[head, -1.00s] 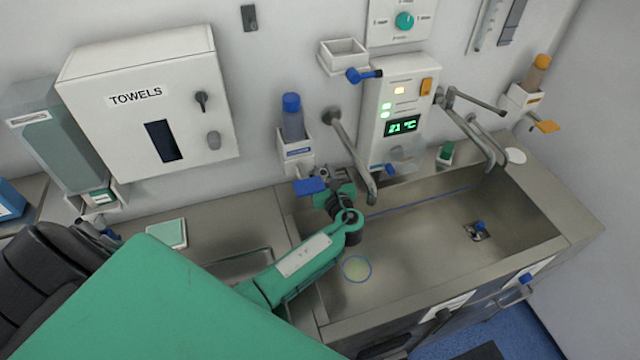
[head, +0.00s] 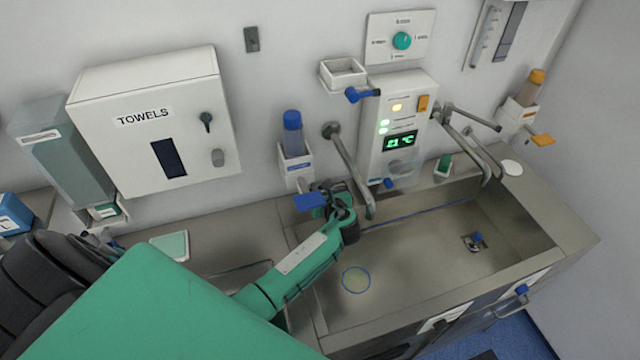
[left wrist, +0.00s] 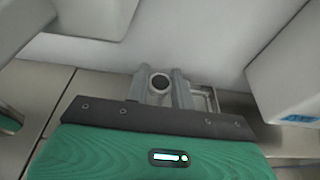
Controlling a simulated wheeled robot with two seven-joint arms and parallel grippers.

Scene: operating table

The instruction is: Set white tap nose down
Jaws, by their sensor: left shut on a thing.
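My left gripper (head: 335,192) is over the left end of the sink, close to the wall, just right of the blue lever under the soap dispenser. In the left wrist view its two grey fingers (left wrist: 161,90) are shut on a small pale grey round piece with a dark opening, which I take to be the white tap nose (left wrist: 160,93). In the head view the arm and gripper hide this piece. My right gripper is not in view.
A steel sink (head: 420,260) spreads to the right. A bent tap pipe (head: 350,165) hangs just right of the gripper. A blue-capped dispenser (head: 293,140) is on the wall behind. A pale green pad (head: 170,246) lies on the left counter.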

